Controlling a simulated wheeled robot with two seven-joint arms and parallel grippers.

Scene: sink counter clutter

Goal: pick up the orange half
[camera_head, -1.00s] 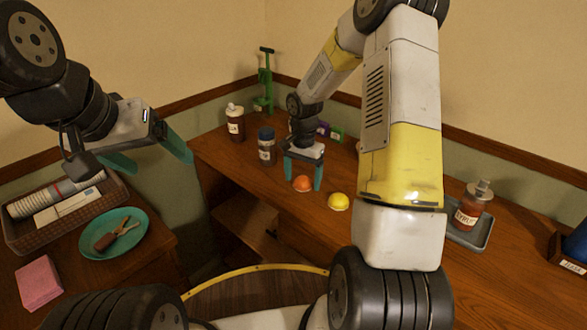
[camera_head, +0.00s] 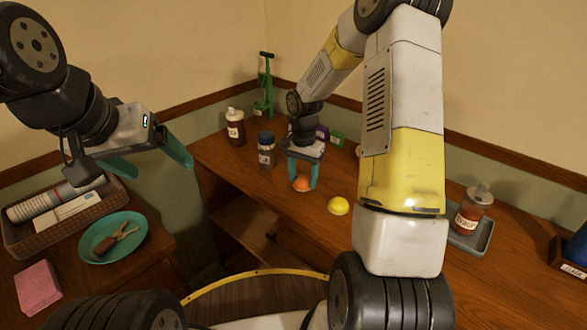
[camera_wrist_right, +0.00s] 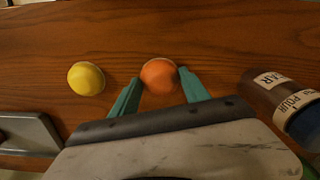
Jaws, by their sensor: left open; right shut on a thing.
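The orange half (camera_head: 302,184) sits on the wooden counter, dome side up. It also shows in the right wrist view (camera_wrist_right: 159,75). My right gripper (camera_head: 301,186) points down over it, with its teal fingers on either side, shut on the orange half. In the right wrist view the fingertips (camera_wrist_right: 160,82) flank its near sides. It appears to rest on the counter; whether there is a gap under it, I cannot tell. My left gripper (camera_head: 146,166) is open and empty, above the side table at the left.
A yellow lemon half (camera_head: 338,206) lies right of the orange half. A dark-capped bottle (camera_head: 267,152) and a white-capped bottle (camera_head: 235,128) stand to the left. A soap bottle (camera_head: 473,209) stands on a grey tray. A teal plate (camera_head: 130,246) holds a tool.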

